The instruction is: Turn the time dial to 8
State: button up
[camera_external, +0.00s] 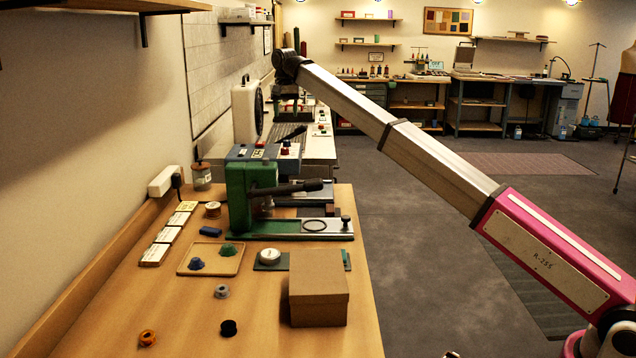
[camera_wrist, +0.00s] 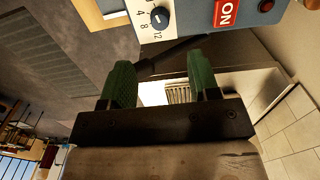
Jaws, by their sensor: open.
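The time dial (camera_wrist: 160,18) is a small round black knob on a white panel, at the top of the wrist view. The marks 4, 8 and 12 stand beside it; its exact setting is too small to read. A red ON switch (camera_wrist: 228,12) sits to its right. My gripper (camera_wrist: 163,85) has two green fingers, apart with nothing between them. In the wrist view the dial is above and beyond the fingertips, not touched.
A cardboard box (camera_external: 318,300) stands at the table's front right. A wooden tray (camera_external: 213,272) holds blue and green pieces. Loose grey (camera_external: 221,291), orange (camera_external: 147,337) and black (camera_external: 228,327) pieces lie nearby. The press's dark lever (camera_external: 296,187) sticks out to the right.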

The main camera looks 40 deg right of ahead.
aim_at(287, 143)
notch_tip(287, 143, down, 10)
jog(key=shift+f, duration=0.25)
dwell(0.3)
jog(key=c, duration=0.9)
